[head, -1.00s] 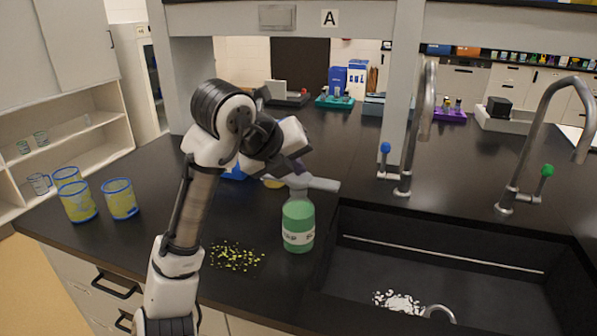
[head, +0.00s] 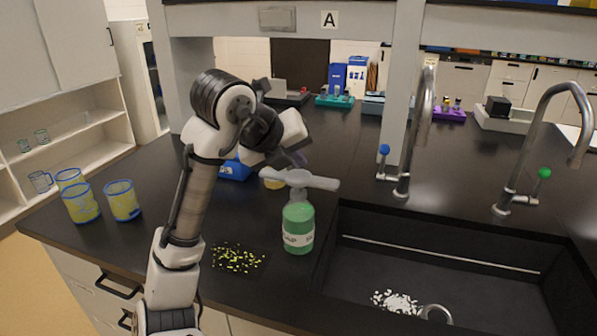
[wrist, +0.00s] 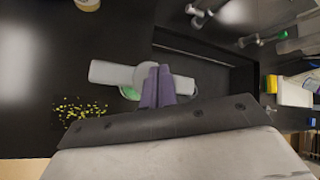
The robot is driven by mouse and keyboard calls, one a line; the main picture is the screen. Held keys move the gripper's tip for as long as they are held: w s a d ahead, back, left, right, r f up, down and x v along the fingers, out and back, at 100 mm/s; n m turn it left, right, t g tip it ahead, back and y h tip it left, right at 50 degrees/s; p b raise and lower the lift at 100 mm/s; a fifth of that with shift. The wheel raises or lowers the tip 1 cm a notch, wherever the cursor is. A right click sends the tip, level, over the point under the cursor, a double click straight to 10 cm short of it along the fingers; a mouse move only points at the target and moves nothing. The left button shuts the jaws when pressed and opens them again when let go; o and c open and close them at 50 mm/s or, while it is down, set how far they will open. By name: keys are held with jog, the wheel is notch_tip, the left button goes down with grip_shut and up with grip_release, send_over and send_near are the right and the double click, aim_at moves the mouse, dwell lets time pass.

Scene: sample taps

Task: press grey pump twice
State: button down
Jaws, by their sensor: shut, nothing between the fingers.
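The pump bottle is a clear bottle of green soap (head: 298,228) with a white label, standing upright on the black counter left of the sink. Its grey pump head (head: 312,182) is a wide bar on top. In the wrist view the grey pump head (wrist: 112,73) spans left and right behind my fingers, with some green of the bottle below it. My gripper (wrist: 157,72) is shut and empty, its purple fingers together in front of the pump head's middle. In the head view my gripper (head: 296,160) is just above and behind the pump; I cannot tell whether they touch.
Several yellow-filled beakers (head: 82,202) stand at the left. The black sink (head: 440,262) holds white bits (head: 396,302). Taps with a blue knob (head: 384,150) and a green knob (head: 544,173) stand behind it.

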aim_at(295, 177)
notch_tip(295, 177, up, 5)
jog(key=p, duration=0.4)
dwell(2.6)
